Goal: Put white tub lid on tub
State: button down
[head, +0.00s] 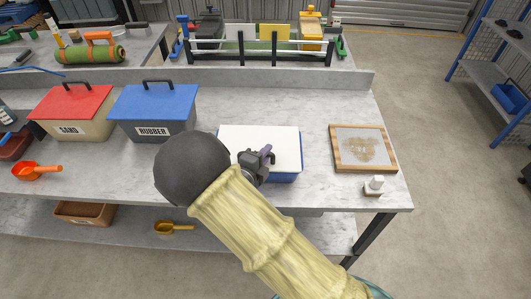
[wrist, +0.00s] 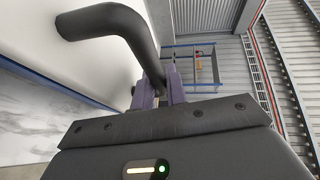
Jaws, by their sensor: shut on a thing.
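The white tub lid (head: 262,137) lies roughly level over a blue tub (head: 286,178) on the grey bench, right of the rubber tub. Blue shows below its front and right edges. I cannot tell whether the lid is fully seated or slightly above the tub. My gripper (head: 264,155) is at the lid's middle, its purple fingers shut on the black lid handle (wrist: 115,20). In the wrist view my gripper (wrist: 172,84) has the handle's bar between its fingers, with the white lid (wrist: 95,60) beside it. My arm hides the tub's front left.
A red-lidded sand tub (head: 75,112) and blue-lidded rubber tub (head: 153,113) stand at left. An orange scoop (head: 37,171) lies at far left. A raised ledge (head: 280,78) runs along the back.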

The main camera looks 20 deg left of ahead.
jog(key=c, duration=1.4)
grip_release()
jog(key=shift+s, duration=0.1)
jog(key=b+v, duration=0.2)
jog(key=v, duration=0.9)
jog(key=shift+s, duration=0.4)
jog(key=shift+a, duration=0.1)
